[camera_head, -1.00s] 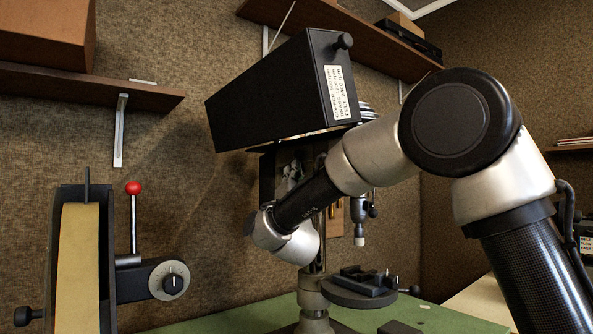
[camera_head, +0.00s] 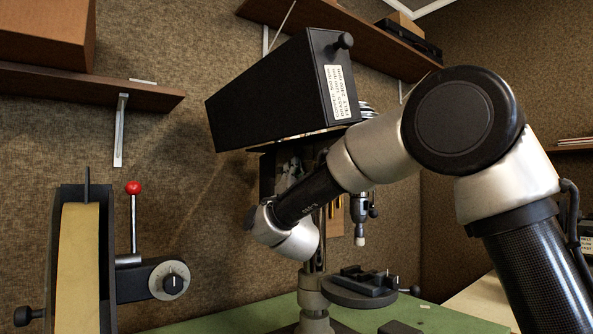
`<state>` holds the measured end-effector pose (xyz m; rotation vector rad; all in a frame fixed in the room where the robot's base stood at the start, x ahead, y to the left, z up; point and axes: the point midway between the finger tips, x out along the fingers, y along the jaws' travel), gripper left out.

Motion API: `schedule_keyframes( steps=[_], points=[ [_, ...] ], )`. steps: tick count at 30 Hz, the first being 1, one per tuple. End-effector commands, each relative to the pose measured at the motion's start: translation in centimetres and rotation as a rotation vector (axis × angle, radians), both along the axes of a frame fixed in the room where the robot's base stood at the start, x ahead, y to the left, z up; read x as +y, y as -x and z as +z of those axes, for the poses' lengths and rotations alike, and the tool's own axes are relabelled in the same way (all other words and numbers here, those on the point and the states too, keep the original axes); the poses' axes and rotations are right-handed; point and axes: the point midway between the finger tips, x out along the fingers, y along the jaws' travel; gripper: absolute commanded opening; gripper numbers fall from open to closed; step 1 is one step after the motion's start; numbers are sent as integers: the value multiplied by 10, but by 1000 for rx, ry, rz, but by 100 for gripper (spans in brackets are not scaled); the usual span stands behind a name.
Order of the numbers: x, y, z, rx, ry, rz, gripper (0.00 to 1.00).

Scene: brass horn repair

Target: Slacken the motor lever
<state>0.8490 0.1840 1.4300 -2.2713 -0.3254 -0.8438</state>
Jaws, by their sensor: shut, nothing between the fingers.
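The drill press stands at the middle, with a black belt cover (camera_head: 270,92) on top and a white label (camera_head: 341,92) on its end. My arm crosses in front of the press, and its wrist is beside the column, below the cover. My gripper is hidden behind my wrist and forearm, so its fingers cannot be made out. Grey metal parts (camera_head: 291,172) show in the shade under the cover. I cannot tell whether the motor lever is among them. The drill chuck (camera_head: 360,207) hangs to the right of my forearm.
A belt sander (camera_head: 80,265) with a red-knobbed lever (camera_head: 134,188) and a dial (camera_head: 173,281) stands at the left. The press table (camera_head: 350,295) carries a dark vise (camera_head: 365,277). Shelves (camera_head: 85,85) hang on the wall. The green bench (camera_head: 215,318) is bare at its front left.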

Motion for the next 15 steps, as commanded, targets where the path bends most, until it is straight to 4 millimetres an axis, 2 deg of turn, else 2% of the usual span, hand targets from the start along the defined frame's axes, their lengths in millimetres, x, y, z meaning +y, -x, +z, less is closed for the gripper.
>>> schedule_keyframes(
  steps=[5, 15],
  points=[
    [-1, 1, -1, -4, -2, -1, 0],
    [-1, 2, -23, -1, -1, -1, 0]
  ],
)
